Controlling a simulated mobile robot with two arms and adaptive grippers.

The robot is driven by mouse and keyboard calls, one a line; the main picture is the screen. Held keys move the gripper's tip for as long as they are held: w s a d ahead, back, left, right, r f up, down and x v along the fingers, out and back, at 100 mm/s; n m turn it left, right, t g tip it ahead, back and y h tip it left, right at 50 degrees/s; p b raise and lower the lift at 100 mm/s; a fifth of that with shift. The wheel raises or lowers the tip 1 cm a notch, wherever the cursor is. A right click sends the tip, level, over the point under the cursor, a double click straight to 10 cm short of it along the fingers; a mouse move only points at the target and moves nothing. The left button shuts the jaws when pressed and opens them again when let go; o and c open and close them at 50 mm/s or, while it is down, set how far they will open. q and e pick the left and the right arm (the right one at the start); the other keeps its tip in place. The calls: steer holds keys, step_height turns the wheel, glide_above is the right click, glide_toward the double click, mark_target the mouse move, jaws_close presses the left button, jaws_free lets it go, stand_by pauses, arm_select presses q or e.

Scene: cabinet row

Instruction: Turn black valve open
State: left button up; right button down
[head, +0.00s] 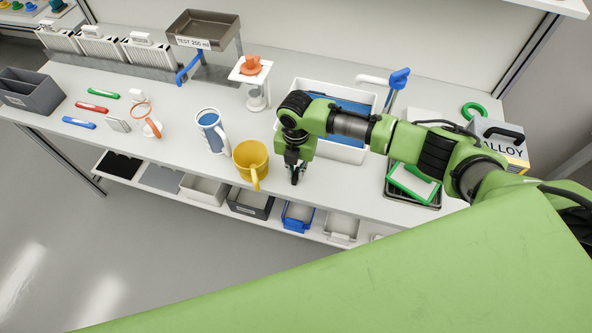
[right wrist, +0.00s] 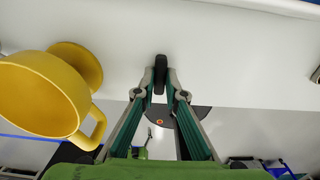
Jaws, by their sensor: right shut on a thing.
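My right gripper (head: 295,178) points down at the front edge of the white bench, to the right of the yellow mug. In the right wrist view my right gripper (right wrist: 160,92) has its two fingers closed in on a dark upright bar (right wrist: 160,70), which looks like the handle of the black valve. A dark rounded plate with a small orange ring (right wrist: 187,118) shows behind the fingers; I cannot tell whether it belongs to the valve. In the head view the valve is mostly hidden by the gripper. My left gripper is not in view.
A yellow mug (head: 250,160) stands close left of the gripper, with a blue-and-white mug (head: 210,132) beyond it. A white tub (head: 345,152) with blue inside is behind my right arm. A green-framed tray (head: 413,183) lies to the right. Bins sit on the shelf below.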

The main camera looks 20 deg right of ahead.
mark_target(296, 174)
stand_by(0.3)
steer(key=c, duration=2.1)
jaws_free()
steer(key=shift+r, duration=0.1)
step_height(296, 174, up, 12)
steer(key=shift+f, duration=0.1)
